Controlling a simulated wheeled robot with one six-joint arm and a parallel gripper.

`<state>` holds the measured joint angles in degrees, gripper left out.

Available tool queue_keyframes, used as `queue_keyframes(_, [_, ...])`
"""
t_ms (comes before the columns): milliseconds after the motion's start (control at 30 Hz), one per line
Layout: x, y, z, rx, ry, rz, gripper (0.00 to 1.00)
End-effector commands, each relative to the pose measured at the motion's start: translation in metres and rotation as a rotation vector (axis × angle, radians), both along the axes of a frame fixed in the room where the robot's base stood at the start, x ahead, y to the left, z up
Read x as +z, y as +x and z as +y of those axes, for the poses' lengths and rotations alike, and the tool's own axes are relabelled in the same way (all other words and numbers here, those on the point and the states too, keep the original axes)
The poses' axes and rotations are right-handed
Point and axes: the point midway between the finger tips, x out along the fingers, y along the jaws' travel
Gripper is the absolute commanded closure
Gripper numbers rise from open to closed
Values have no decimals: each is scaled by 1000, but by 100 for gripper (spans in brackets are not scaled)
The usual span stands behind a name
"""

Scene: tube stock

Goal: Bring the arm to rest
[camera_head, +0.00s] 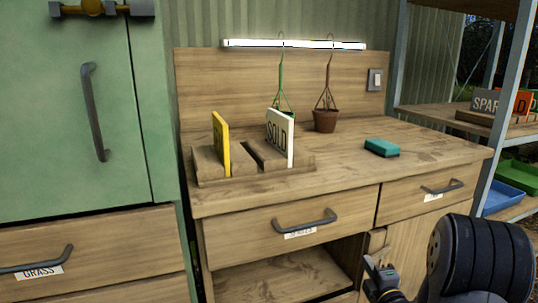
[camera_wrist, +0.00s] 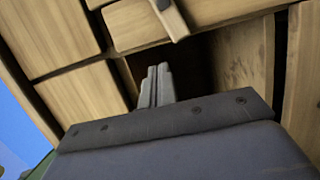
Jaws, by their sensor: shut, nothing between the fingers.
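My gripper (camera_head: 376,272) is at the lower right of the head view, in front of the wooden bench and below its drawers. Its fingers are together and hold nothing. The wrist view also shows the shut fingers (camera_wrist: 157,84) pointing at the bench front, near a dark open compartment. My black arm is at the lower right of the head view, partly cut off by the frame edge.
The bench (camera_head: 400,180) carries a slotted wooden holder (camera_head: 235,172) with a yellow card (camera_head: 220,143) and a SOLD sign (camera_head: 280,138), a teal block (camera_head: 382,147) and a hanging pot (camera_head: 325,121). A drawer handle (camera_head: 303,223) juts out near my gripper. A green cabinet (camera_head: 60,120) stands left, shelves right.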

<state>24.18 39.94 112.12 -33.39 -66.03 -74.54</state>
Motion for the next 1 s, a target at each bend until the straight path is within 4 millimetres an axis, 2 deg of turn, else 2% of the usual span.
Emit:
queue_keyframes(200, [1, -38, -5, -6, -11, -2, 100])
queue_keyframes(400, [0, -58, -6, -3, -10, -2, 100])
queue_keyframes(600, [0, -64, -6, -2, -10, -3, 100])
queue_keyframes(1000, [0, -64, -2, 2, -6, 3, 100])
